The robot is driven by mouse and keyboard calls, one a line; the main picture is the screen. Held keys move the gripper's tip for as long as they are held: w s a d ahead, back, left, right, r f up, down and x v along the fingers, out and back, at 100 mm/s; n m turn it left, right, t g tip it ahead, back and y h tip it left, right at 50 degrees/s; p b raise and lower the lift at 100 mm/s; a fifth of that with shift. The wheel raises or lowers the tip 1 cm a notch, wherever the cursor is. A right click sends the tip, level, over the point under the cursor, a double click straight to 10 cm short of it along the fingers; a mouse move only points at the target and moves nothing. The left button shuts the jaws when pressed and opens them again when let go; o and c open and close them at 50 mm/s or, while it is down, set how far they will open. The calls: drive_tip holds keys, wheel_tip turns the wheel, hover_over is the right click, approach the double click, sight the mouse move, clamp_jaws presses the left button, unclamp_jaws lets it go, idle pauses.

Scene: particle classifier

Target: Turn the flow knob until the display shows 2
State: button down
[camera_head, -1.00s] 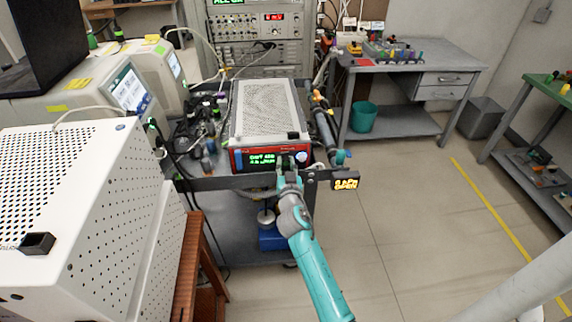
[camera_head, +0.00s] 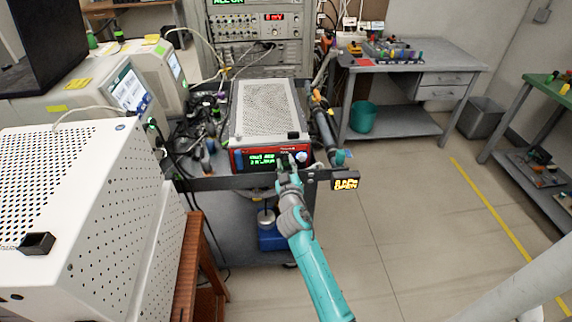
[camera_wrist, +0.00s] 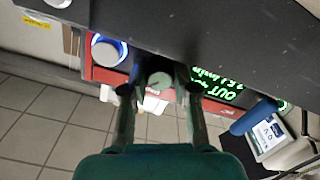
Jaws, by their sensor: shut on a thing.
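The red-fronted instrument (camera_head: 238,158) sits on the cart, its green display (camera_head: 262,160) left of my gripper. The display (camera_wrist: 225,85) also shows large and tilted in the wrist view; it reads "OUT" above a line ending in "L/min", whose digits I cannot read surely. My gripper (camera_head: 288,165) is at the front panel. In the wrist view my gripper (camera_wrist: 160,88) has its two fingers on either side of a small grey-green knob (camera_wrist: 158,81), shut on it. The panel behind the fingers is partly hidden.
A blue-ringed white knob (camera_wrist: 106,50) is close beside the gripped knob. A dark bar (camera_head: 230,182) runs across the cart front below the panel, with a small lit yellow sign (camera_head: 345,184) at its right end. Open floor lies to the right.

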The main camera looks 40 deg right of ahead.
drive_tip(key=shift+n, duration=0.4)
drive_tip(key=c, duration=0.9)
unclamp_jaws()
drive_tip(key=v, duration=1.2)
